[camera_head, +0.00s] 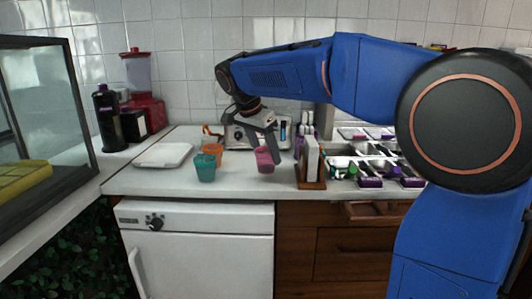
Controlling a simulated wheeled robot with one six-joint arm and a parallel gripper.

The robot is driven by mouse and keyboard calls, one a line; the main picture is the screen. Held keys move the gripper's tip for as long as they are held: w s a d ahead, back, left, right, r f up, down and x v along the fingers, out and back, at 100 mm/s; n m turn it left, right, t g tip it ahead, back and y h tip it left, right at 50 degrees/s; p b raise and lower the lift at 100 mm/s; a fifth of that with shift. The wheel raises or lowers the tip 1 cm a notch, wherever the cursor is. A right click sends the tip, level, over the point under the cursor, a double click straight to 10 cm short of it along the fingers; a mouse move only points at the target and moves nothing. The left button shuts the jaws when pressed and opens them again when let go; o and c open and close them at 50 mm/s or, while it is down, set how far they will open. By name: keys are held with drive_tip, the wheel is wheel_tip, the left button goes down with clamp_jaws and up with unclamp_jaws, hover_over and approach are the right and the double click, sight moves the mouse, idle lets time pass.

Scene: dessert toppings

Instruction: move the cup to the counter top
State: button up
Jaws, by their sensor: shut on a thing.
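A pink cup (264,163) is at the middle of the white counter top (235,186), in the head camera view. My gripper (268,151) reaches down to it from above and is shut on it. The cup looks upright. I cannot tell whether its base touches the counter or hangs just above it. A teal cup (205,171) and an orange cup (213,151) stand to the left of it.
A wooden holder (311,175) with white cards stands just right of the pink cup. Trays of toppings (370,162) lie further right. A white board (162,155) lies at the left. A glass case (45,110) stands far left. The front counter strip is clear.

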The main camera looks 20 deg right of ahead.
drive_tip(key=shift+f, duration=1.35)
idle(1.1)
idle(0.4)
drive_tip(key=o, duration=1.5)
drive_tip(key=shift+r, duration=0.15)
wheel_tip(320, 180, up, 8)
idle(0.8)
